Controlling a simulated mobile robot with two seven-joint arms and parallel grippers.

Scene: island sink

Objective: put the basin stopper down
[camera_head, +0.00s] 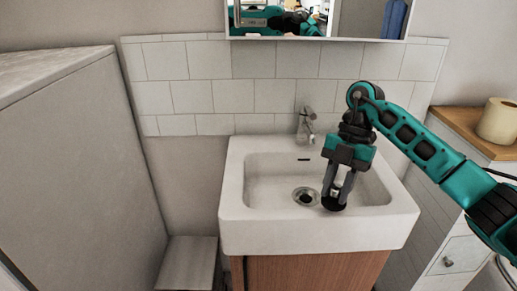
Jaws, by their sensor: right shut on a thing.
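The basin stopper (334,204) is a dark round disc held between the fingertips of my right gripper (337,192). My right gripper points down and is shut on it, over the right part of the white basin (262,226). The drain (305,196) is a metal ring with a dark centre in the basin floor, just left of the stopper. The stopper looks apart from the drain in the picture; its height above the basin floor is hard to tell. My left gripper is not in view.
A metal faucet (306,124) stands at the back of the basin, left of my right gripper. A mirror cabinet (375,20) hangs above the tiles. A toilet roll (498,121) sits on a wooden-topped cabinet (462,124) at right. A grey partition (75,170) stands at left.

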